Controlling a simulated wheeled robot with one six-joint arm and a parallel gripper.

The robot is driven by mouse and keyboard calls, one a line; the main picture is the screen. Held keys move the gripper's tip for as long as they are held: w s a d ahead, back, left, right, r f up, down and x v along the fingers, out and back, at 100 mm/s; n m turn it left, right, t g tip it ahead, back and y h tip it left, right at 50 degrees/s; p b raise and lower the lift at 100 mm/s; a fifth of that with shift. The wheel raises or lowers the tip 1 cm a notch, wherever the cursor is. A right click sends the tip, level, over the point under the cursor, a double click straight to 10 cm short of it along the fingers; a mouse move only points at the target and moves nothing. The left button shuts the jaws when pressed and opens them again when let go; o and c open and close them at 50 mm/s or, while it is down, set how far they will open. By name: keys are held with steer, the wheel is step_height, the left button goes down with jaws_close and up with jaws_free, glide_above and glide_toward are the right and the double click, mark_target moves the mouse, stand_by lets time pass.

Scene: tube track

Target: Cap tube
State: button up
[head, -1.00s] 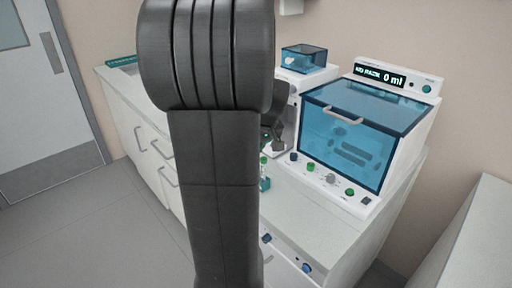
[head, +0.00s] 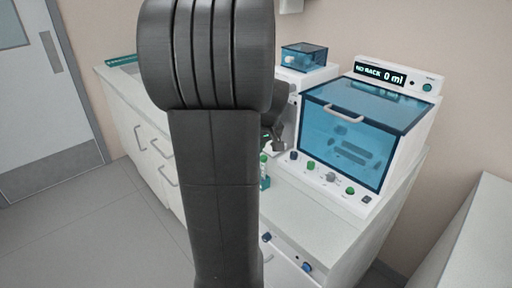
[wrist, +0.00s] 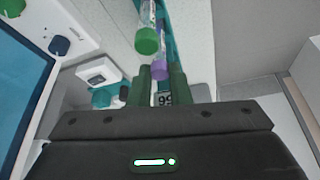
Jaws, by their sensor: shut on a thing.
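In the wrist view my gripper (wrist: 161,74) has its two dark green fingers closed on a purple cap (wrist: 160,69). A clear tube lies in line with this cap; whether the cap is seated on it I cannot tell. A tube with a green cap (wrist: 147,41) is just beside it, on the left. Both are by a teal rack (wrist: 168,38). In the head view a small green cap (head: 264,157) shows above the teal rack (head: 265,183), partly behind my arm.
A white machine with a closed blue lid (head: 345,130) stands on the bench (head: 310,205), its display reading "NO RACK 0 ml". A smaller blue-lidded box (head: 303,57) is behind. The bench front right of the rack is clear.

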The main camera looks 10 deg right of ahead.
steer(key=o, duration=0.8)
steer(key=shift+r, duration=0.1)
steer(key=v, duration=1.3)
steer(key=shift+s+d+r, duration=0.1)
steer(key=shift+r, duration=0.2)
